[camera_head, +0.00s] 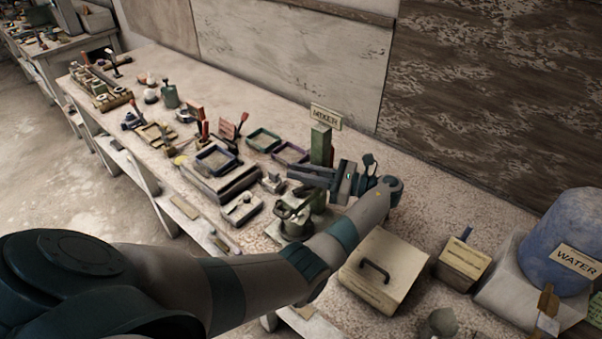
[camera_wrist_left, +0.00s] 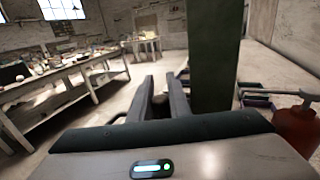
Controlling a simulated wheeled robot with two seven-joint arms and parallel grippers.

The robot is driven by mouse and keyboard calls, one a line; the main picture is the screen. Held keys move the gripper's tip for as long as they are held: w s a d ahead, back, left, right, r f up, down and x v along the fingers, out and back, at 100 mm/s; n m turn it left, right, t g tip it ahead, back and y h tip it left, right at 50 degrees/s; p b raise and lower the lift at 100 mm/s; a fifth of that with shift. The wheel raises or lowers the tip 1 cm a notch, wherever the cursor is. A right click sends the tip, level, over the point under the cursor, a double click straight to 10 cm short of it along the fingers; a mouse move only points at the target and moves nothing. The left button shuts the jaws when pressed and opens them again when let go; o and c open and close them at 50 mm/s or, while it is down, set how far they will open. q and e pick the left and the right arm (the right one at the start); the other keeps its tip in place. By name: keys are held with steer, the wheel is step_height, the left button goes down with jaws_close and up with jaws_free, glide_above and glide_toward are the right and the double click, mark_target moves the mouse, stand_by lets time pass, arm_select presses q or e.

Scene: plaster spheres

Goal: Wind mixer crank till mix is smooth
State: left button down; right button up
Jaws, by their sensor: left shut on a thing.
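My left arm reaches across from the left, and my left gripper (camera_head: 298,180) lies level in front of the column. In the left wrist view the gripper (camera_wrist_left: 161,88) is shut on a small dark piece, the crank handle (camera_wrist_left: 160,101), mostly hidden between the fingers. The green column (camera_wrist_left: 213,55) rises just right of the fingers. My right gripper is not in view.
A lidded box with a handle (camera_head: 384,270), a small wooden box (camera_head: 463,263) and a blue WATER barrel (camera_head: 570,235) stand to the right. Trays (camera_head: 214,160) and tools crowd the table to the left. A wall (camera_head: 290,50) runs behind.

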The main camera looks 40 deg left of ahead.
arm_select(q)
steer(key=shift+r, duration=0.1)
steer(key=c, duration=1.6)
jaws_free()
steer(key=shift+c, duration=0.2)
steer(key=shift+r, duration=0.1)
steer(key=shift+t, duration=0.5)
